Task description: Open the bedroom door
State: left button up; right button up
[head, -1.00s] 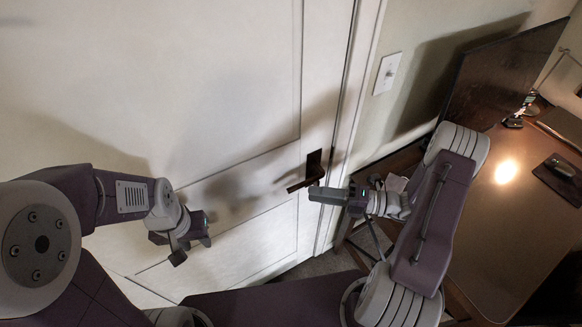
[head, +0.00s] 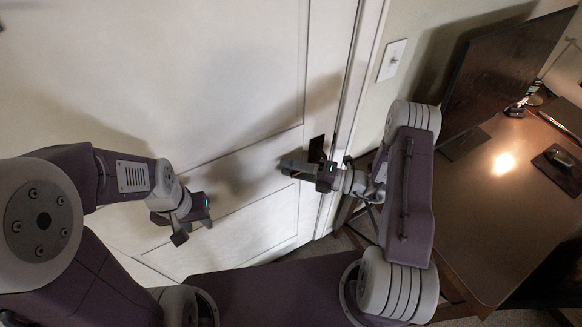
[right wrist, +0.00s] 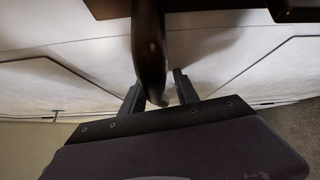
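The white panelled door (head: 225,85) stands flat in its frame and looks shut. Its dark handle has a backplate (head: 317,146) near the door's right edge; the lever is mostly hidden behind my right gripper in the head view. In the right wrist view the dark lever (right wrist: 149,45) reaches down between the fingers of my right gripper (right wrist: 158,88). These fingers are apart, one on each side of the lever; contact cannot be told. My right gripper (head: 291,168) points left across the handle in the head view. My left gripper (head: 194,222) is open and empty, away from the handle.
A wooden desk (head: 475,220) with a dark monitor (head: 497,75) stands at the right, close to my right arm. A light switch (head: 392,60) is on the wall beside the door frame (head: 356,90). Carpet shows below the door.

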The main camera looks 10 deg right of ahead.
grip_shut()
dwell(1.3)
